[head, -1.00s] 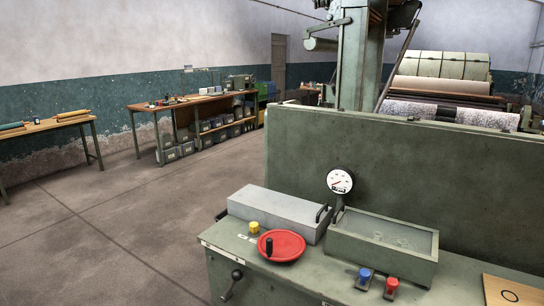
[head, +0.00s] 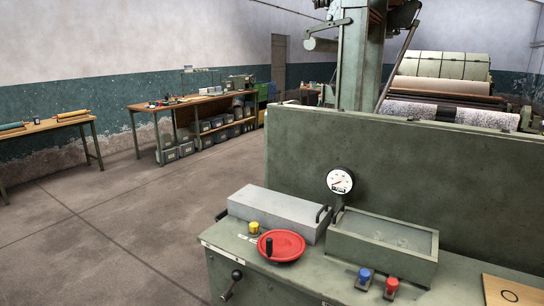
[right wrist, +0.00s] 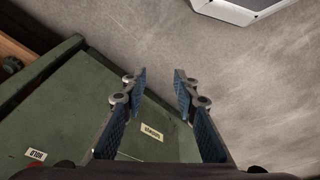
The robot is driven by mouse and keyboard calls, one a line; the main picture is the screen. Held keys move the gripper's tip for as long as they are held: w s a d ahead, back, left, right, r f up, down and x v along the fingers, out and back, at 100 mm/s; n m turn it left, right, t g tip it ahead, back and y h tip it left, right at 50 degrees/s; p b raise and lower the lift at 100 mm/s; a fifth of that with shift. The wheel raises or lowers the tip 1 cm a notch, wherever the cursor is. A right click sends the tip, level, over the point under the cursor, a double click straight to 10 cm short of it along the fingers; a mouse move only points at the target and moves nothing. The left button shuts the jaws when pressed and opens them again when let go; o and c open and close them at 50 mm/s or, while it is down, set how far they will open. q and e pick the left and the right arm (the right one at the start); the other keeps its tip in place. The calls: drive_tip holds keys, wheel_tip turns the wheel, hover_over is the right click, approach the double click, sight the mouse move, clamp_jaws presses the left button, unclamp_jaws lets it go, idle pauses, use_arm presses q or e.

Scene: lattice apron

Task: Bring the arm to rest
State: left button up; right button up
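My right gripper (right wrist: 160,92) shows in the right wrist view with its two blue-padded fingers apart and nothing between them. Behind and below the fingers is the green surface of the machine (right wrist: 85,110), with small white labels (right wrist: 152,132) on it, and grey floor. Neither arm shows in the head view. My left gripper is in no view.
In the head view a green console (head: 225,240) carries a red handwheel (head: 290,246), grey boxes, a gauge (head: 340,181), a blue button (head: 364,278) and a red button (head: 391,287). A workbench (head: 205,98) stands along the far wall. The floor at left is clear.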

drive_tip(key=s+d+f+g, duration=0.1)
drive_tip(key=s+d+f, duration=0.2)
drive_tip(key=s+f, duration=1.6)
wheel_tip(320, 180, down, 2)
drive_tip(key=shift+d+f+g, duration=0.1)
drive_tip(key=shift+d+g, duration=0.05)
drive_tip(key=shift+g, duration=0.15)
